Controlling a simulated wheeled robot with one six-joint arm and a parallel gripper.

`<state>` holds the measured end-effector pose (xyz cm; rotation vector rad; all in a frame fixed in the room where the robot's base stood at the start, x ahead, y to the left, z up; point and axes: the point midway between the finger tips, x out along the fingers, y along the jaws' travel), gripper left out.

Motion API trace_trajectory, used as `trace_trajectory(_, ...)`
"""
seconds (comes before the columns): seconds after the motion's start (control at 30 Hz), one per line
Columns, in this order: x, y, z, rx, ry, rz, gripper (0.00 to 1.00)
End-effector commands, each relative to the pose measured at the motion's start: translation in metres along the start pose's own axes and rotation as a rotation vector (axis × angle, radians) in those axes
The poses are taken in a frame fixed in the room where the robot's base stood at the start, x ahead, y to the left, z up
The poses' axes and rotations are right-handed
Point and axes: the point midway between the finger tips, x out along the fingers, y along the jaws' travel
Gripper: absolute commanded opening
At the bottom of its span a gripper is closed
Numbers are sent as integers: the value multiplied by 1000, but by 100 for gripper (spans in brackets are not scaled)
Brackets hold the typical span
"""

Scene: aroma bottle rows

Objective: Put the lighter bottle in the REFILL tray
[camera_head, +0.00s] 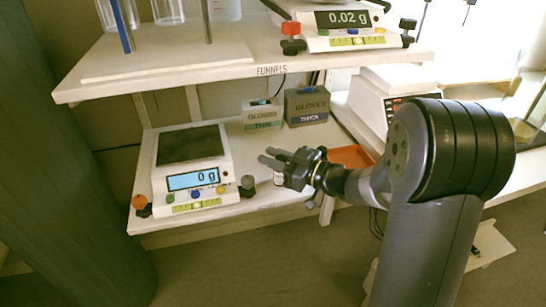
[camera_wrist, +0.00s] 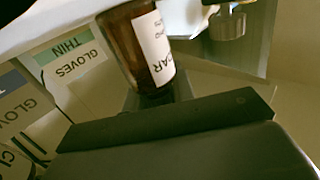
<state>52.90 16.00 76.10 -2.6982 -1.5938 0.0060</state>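A brown glass bottle (camera_wrist: 130,45) with a white label, lettering ending in "DAR", shows in the wrist view. Its dark cap end lies against or between the dark fingers of my gripper (camera_wrist: 157,95). In the head view a small pale part of a bottle (camera_head: 280,179) shows just under my gripper (camera_head: 267,155), over the lower shelf. The two fingertips are a little apart and point left. I cannot tell whether they press on the bottle. An orange tray (camera_head: 350,157) sits behind my wrist, partly hidden; no REFILL lettering is readable.
A scale (camera_head: 190,165) reading 0 g with an empty plate stands left on the lower shelf (camera_head: 245,204). Glove boxes (camera_head: 262,114) (camera_head: 307,105) stand behind. An upper shelf (camera_head: 165,62) holds another scale (camera_head: 345,30) reading 0.02 g. A white device (camera_head: 385,100) stands right.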

Motion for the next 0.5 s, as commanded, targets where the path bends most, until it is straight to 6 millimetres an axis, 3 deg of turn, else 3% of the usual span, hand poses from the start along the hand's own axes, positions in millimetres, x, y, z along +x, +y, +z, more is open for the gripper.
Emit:
trace_trajectory(0.23,0,0,0,0,0,0,45)
trace_trajectory(0.5,0,0,-2,0,0,0,45)
